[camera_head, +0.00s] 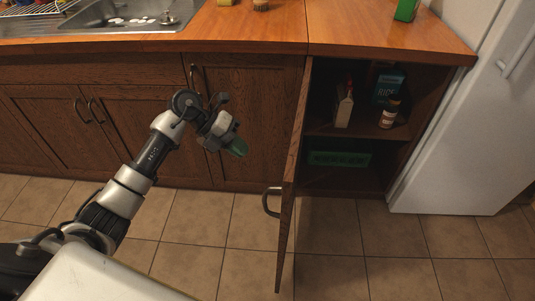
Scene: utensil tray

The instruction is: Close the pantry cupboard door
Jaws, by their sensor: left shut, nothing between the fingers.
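The pantry cupboard door (293,190) is brown wood and stands wide open, swung out toward me and seen nearly edge-on. Its dark handle (270,203) is on the door's left face near the free edge. The open cupboard (405,155) is to the right of the door. My left gripper (238,148) is shut and empty, to the left of the door and apart from it, in front of the closed cabinet fronts. My right gripper is not in view.
Inside the cupboard are a rice box (387,86), a brown bottle (390,112), a pale carton (343,108) and a green item (340,158) below. A white fridge (460,120) stands at right. A wooden counter (250,28) with a sink (130,17) runs above. The tiled floor (400,250) is clear.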

